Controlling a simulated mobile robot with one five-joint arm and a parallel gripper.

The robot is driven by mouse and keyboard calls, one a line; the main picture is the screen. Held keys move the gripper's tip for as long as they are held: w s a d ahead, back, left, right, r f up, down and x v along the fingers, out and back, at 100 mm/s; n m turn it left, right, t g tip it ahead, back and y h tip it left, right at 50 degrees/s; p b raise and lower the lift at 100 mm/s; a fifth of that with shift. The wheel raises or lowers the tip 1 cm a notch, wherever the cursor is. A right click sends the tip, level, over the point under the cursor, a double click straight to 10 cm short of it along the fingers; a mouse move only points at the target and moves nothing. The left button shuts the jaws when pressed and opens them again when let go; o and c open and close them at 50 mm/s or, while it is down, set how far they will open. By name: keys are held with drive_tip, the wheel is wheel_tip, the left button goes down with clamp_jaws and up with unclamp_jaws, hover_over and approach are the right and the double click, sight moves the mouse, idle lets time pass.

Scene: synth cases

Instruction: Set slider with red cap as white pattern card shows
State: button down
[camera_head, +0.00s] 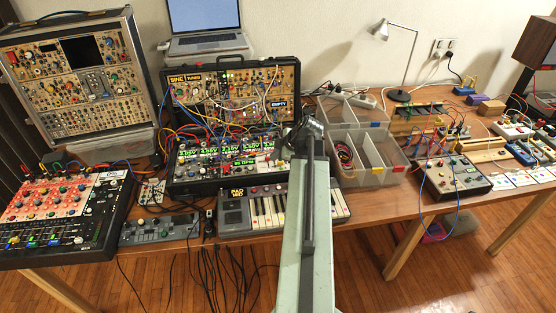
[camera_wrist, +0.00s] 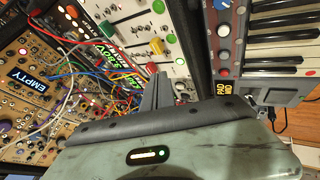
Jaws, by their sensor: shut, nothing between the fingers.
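My gripper (camera_head: 306,130) is shut and empty, above the right end of the white-faced panel (camera_head: 222,160) with lit green displays. In the wrist view my gripper (camera_wrist: 160,88) points at this panel, close to its surface; I cannot tell whether it touches. A red cap (camera_wrist: 141,29) shows on the panel, beside green caps (camera_wrist: 155,47); its slot and exact setting are too small to read. More white cards (camera_head: 500,182) lie at the far right. I cannot tell which is the pattern card.
A small keyboard (camera_head: 285,207) stands in front of the panel. Patch cables (camera_wrist: 100,60) hang over the modules beside my gripper. Clear divided bins (camera_head: 365,170) stand right of my arm. A red-faced mixer (camera_head: 55,205) fills the left table end.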

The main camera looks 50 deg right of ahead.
sight(264, 156)
drive_tip(key=b+x, duration=0.2)
drive_tip(key=x, duration=0.2)
drive_tip(key=shift+f, duration=0.15)
drive_tip(key=shift+w, duration=0.1)
drive_tip(key=w+d, duration=0.3)
drive_tip(key=shift+w, duration=0.1)
drive_tip(key=shift+a, duration=0.1)
